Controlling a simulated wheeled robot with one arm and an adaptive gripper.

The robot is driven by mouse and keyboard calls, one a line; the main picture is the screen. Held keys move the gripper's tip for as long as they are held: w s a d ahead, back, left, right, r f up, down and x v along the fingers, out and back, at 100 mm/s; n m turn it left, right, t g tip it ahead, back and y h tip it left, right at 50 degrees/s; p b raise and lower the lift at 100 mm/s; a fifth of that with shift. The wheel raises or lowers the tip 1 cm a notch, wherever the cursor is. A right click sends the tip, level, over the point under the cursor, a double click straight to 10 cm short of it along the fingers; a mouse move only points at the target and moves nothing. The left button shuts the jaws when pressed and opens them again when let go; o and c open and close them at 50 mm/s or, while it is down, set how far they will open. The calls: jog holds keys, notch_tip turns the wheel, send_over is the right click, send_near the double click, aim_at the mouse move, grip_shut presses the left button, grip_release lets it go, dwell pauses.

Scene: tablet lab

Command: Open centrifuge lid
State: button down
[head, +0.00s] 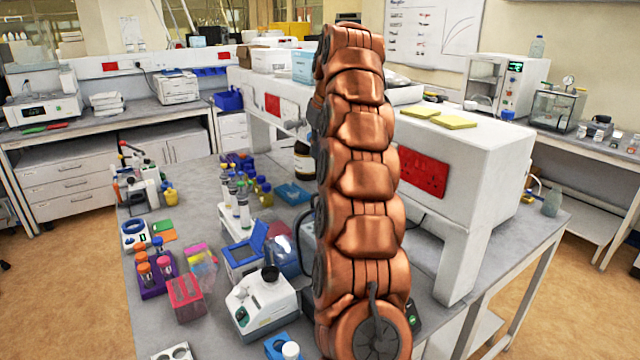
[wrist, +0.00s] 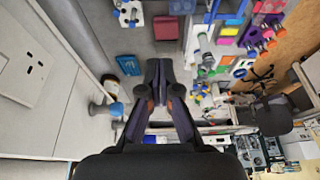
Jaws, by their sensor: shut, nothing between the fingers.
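My gripper (wrist: 160,70) shows in the wrist view, with its two dark fingers together and nothing held. It points out over the bench, with no object touching the fingertips. In the head view my copper arm rises through the middle and the gripper is not seen. A grey device (head: 307,226), perhaps the centrifuge, is mostly hidden behind the arm on the bench. I cannot tell whether its lid is open or shut. I cannot make out the centrifuge in the wrist view.
A white vortex-like device (head: 262,303), a blue box (head: 243,258) and a white bottle rack (head: 238,222) crowd the bench left of my arm. A white raised shelf (head: 480,165) with red sockets stands on the right. Some grey bench top (head: 190,205) is bare.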

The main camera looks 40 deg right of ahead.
jog(key=shift+s+f, duration=0.2)
jog(key=shift+f, duration=2.15)
jog(key=shift+s+f, duration=0.2)
jog(key=shift+f, duration=2.1)
jog(key=shift+d, duration=0.1)
jog(key=shift+s+b, duration=0.1)
jog(key=shift+b, duration=0.4)
